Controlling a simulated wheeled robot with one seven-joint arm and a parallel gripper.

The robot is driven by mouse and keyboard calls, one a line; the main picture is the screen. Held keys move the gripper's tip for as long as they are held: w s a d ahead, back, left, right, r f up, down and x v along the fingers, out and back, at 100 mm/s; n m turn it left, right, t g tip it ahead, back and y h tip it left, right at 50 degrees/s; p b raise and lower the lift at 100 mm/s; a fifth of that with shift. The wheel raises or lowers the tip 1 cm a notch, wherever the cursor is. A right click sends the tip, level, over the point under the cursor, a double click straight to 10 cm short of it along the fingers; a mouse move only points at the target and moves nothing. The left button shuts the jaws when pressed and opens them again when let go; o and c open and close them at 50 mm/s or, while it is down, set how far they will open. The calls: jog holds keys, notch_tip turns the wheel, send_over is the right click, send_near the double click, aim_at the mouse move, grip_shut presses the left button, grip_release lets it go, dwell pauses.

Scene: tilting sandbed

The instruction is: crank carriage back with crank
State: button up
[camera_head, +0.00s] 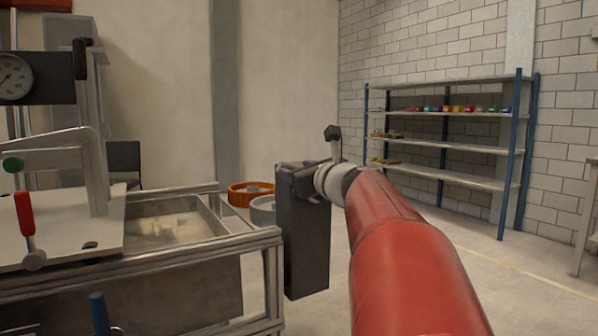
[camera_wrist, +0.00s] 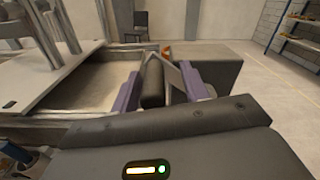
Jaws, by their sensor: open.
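The carriage (camera_head: 70,232), a pale plate bearing an upright frame, sits over the left part of the sandbed in the head view; its plate (camera_wrist: 60,68) also shows at left in the wrist view. My gripper (camera_head: 303,177) is at the top of that box. In the wrist view my gripper (camera_wrist: 158,92) is open, its two purplish fingers apart on either side of a dark cylindrical grip (camera_wrist: 153,84). Contact with the grip cannot be told.
The sandbed's metal rim (camera_head: 180,191) and frame run along the left. The dark box (camera_head: 303,240) stands at its right end. A red-handled lever (camera_head: 25,213) and blue handle (camera_head: 99,312) are nearer. An orange ring-shaped item (camera_head: 250,192) and shelves (camera_head: 445,147) stand behind. Floor at right is clear.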

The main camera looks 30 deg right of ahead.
jog(key=s, duration=0.7)
jog(key=shift+b, duration=0.35)
jog(key=shift+a, duration=0.1)
